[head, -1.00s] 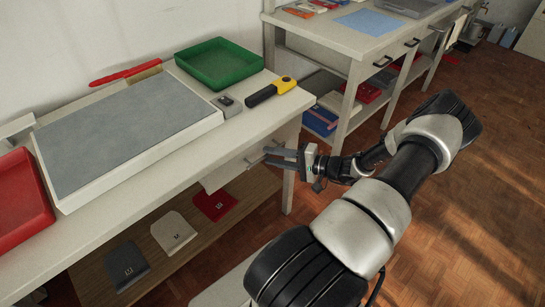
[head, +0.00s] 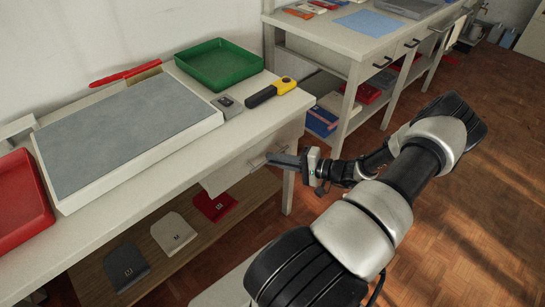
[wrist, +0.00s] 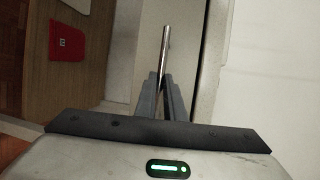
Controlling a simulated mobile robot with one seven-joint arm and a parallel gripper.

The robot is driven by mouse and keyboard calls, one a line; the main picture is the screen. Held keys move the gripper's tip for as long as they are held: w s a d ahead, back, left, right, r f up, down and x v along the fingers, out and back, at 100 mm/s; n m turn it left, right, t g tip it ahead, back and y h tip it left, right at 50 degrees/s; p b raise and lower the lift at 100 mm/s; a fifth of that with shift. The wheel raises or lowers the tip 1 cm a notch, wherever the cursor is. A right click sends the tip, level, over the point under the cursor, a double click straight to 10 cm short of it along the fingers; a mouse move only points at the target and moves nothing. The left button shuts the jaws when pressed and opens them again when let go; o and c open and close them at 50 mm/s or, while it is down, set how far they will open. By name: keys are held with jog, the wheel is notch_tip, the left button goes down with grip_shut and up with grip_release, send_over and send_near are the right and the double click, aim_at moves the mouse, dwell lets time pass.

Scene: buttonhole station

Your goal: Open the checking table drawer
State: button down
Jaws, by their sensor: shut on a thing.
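The checking table (head: 150,185) has a pale drawer (head: 230,175) below its top at the right end. The drawer front looks in line with the table, with no gap that I can make out. Its metal bar handle (head: 257,161) shows just beyond my fingers. My gripper (head: 276,158) is shut on this handle, coming from the right. In the wrist view the handle (wrist: 166,45) runs away from between the fingertips of my gripper (wrist: 161,76). The fingers hide part of the handle.
On the tabletop are a grey pad (head: 125,130), a green tray (head: 218,65), a red tray (head: 20,205) and a yellow-black tool (head: 270,92). Folded cloths lie on the lower shelf (head: 150,270). A second table (head: 335,40) stands behind. The wooden floor at right is free.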

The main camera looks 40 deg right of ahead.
jog(key=s+d+b, duration=0.1)
jog(key=s+d, duration=0.1)
jog(key=s, duration=2.5)
jog(key=shift+s, duration=0.35)
jog(key=shift+d, duration=0.1)
jog(key=c, duration=1.8)
grip_release()
jog(key=shift+c, duration=0.2)
jog(key=v, duration=1.7)
jog(key=shift+d, duration=0.15)
jog(key=shift+s, duration=0.15)
